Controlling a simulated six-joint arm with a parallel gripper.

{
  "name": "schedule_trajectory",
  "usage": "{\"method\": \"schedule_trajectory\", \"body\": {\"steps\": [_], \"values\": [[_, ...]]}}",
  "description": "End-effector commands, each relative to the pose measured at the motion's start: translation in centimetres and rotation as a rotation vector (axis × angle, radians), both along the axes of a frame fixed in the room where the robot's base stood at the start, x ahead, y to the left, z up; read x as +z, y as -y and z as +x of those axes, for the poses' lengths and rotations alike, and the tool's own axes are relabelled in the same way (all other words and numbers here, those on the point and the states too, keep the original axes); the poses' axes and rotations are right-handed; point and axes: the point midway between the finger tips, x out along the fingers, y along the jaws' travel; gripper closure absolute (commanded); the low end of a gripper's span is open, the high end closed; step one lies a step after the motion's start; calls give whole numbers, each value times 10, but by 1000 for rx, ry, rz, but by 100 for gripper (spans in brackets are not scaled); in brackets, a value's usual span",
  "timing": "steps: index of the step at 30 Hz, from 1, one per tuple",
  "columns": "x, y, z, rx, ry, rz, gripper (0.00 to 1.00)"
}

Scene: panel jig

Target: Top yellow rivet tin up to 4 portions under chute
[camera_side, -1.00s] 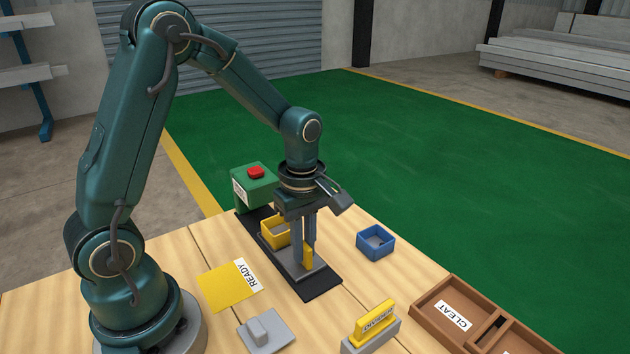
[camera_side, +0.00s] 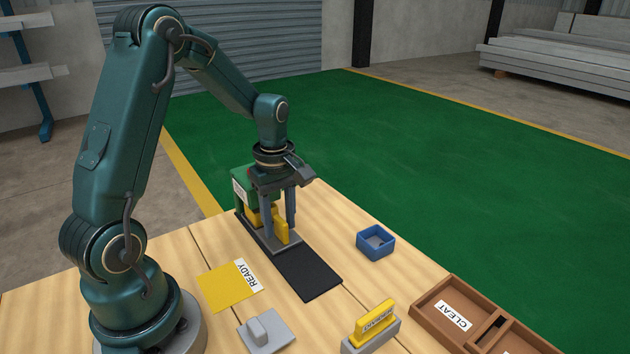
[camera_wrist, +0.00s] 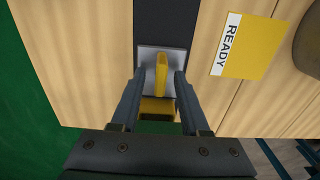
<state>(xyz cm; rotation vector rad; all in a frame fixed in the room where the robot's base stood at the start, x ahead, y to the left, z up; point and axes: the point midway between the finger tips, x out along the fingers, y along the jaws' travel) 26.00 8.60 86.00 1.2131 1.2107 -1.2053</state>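The yellow tin (camera_side: 254,219) stands at the far end of the black strip, against the green box (camera_side: 241,187) and mostly hidden by my gripper. In the wrist view the tin (camera_wrist: 158,108) lies between the grey sled (camera_wrist: 147,60) and the green box (camera_wrist: 158,127). Its contents cannot be made out. The grey sled (camera_side: 263,241) has an upright yellow handle (camera_side: 283,231). My gripper (camera_wrist: 160,76) is open, its fingers apart on either side of the handle. The box's red button is almost wholly hidden behind my wrist.
The black strip (camera_side: 313,274) is bare in front of the sled. A yellow READY mat (camera_side: 225,290), a grey lidlike plate (camera_side: 278,335), a yellow labelled block (camera_side: 373,320) in a grey holder, a blue tin (camera_side: 376,241) and a brown CLEAT tray (camera_side: 423,309) stand around it.

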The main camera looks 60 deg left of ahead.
Motion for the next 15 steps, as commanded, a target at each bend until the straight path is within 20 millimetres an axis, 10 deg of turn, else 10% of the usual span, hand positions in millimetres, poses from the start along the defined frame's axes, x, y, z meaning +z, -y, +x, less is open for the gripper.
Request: {"method": "schedule_trajectory", "body": {"steps": [15], "values": [[35,0,1,0,4,0,55]]}}
